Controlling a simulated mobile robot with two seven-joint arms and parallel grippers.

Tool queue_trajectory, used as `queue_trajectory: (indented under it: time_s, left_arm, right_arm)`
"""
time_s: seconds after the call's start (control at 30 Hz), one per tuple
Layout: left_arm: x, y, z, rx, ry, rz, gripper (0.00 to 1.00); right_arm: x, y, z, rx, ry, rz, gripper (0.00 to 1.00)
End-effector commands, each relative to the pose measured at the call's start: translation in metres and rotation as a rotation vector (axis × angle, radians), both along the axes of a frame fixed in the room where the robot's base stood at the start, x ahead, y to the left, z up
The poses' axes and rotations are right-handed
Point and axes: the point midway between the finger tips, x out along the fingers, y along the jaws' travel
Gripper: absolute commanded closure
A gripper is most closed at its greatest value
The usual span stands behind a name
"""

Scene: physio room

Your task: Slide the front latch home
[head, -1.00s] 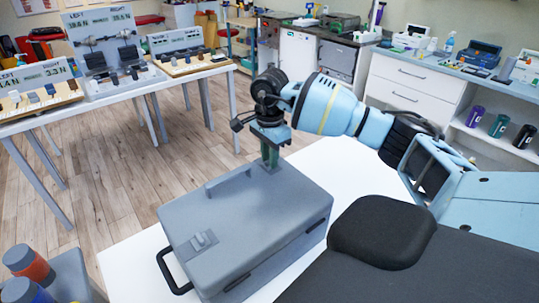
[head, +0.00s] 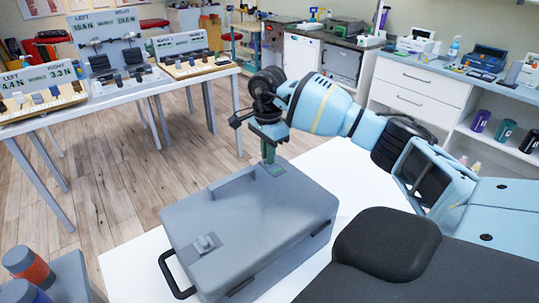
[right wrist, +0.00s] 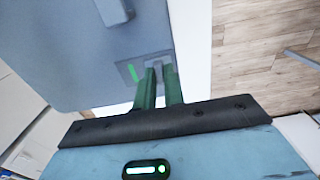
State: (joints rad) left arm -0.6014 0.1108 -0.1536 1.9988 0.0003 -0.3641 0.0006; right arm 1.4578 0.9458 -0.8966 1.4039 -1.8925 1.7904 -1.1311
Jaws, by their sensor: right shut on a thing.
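A grey case (head: 250,225) lies closed on a white table. One latch (head: 205,244), a grey plate with a raised knob, is on its lid at the near left. Another latch (head: 274,169) is at the far end of the lid, partly hidden by my right gripper (head: 268,155). In the right wrist view the green fingers of my right gripper (right wrist: 160,72) point down at this latch and are shut on its grey knob. A bright green strip (right wrist: 132,72) shows on the latch plate beside the fingers. My left gripper is not in view.
A black handle loop (head: 174,276) sticks out from the case's near left side. A black padded cushion (head: 385,243) stands close to its right. Several coloured cylinders sit on a grey block (head: 72,278) at the near left. The white tabletop (head: 340,165) is bare behind the case.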

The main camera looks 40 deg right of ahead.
Motion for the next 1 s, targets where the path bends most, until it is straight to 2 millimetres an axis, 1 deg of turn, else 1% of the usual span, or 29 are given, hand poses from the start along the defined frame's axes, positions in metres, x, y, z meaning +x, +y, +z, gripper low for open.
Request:
queue_trajectory:
  time_s: [0.1,0.13,0.27,0.3,0.53,0.67,1.0]
  left_arm:
    - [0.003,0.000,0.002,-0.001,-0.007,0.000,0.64]
    - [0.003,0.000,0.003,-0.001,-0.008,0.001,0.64]
    - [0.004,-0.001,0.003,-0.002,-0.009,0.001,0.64]
    - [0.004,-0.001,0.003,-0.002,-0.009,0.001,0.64]
    - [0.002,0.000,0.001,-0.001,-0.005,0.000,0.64]
    - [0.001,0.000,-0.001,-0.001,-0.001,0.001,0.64]
    - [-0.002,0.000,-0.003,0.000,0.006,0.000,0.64]
  right_arm:
    - [0.001,0.000,0.002,0.000,-0.006,-0.003,1.00]
    - [0.001,0.000,0.002,0.000,-0.006,-0.003,0.86]
    - [0.001,0.000,0.002,0.000,-0.005,-0.003,0.69]
    - [0.001,0.000,0.002,0.000,-0.005,-0.003,0.67]
    - [0.000,0.000,0.002,0.000,-0.003,-0.002,0.67]
    - [0.001,0.000,0.009,0.000,-0.004,-0.002,0.67]
    - [0.001,0.000,0.061,0.000,-0.007,-0.002,0.67]
